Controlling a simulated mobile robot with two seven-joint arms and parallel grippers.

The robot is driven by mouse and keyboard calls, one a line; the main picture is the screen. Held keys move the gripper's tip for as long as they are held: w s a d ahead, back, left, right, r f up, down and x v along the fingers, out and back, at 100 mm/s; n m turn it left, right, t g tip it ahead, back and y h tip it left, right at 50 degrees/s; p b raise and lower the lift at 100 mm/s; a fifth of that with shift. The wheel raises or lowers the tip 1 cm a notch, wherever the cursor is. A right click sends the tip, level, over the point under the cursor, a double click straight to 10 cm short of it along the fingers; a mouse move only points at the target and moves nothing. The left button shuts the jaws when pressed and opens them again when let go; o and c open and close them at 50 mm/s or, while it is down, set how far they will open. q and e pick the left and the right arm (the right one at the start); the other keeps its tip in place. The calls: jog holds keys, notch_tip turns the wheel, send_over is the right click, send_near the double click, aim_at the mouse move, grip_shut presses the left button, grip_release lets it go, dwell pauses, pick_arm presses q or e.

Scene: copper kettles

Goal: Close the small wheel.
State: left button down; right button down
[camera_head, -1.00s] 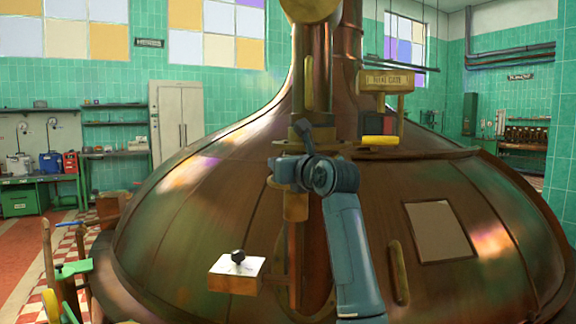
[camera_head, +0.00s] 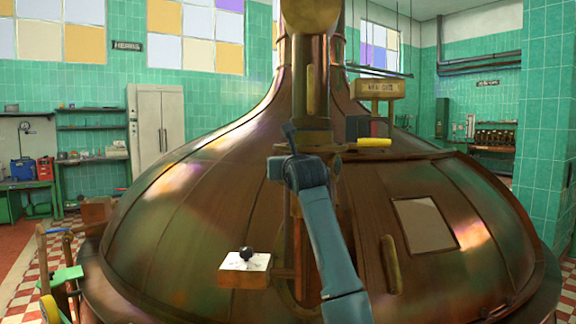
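A large copper kettle (camera_head: 190,235) fills the middle, with a vertical pipe (camera_head: 311,80) in front of its neck. A blue-grey arm, which seems to be my right one, rises from the bottom edge to this pipe. Its gripper (camera_head: 290,135) is at the pipe's lower part; its fingers are too small and hidden to read. A black knob (camera_head: 246,253) stands on a white-topped block (camera_head: 245,272) below and left of the gripper. My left gripper is not in view.
A yellow bar (camera_head: 374,142) and a small sign (camera_head: 377,89) stand out right of the pipe. A hatch plate (camera_head: 424,226) and a brass handle (camera_head: 390,264) are on the kettle's front right. A green-topped stool (camera_head: 66,275) stands at the lower left.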

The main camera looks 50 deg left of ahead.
dwell(0.4)
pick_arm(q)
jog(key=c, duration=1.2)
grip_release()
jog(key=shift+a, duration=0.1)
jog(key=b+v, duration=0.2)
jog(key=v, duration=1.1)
pick_arm(e)
jog(key=shift+s+d+r+t, duration=0.15)
jog(key=shift+d+r+t, duration=0.15)
jog(key=shift+d+t, duration=0.2)
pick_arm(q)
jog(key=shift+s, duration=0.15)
pick_arm(e)
jog(key=shift+s+a+f, duration=0.1)
jog(key=shift+f, duration=0.1)
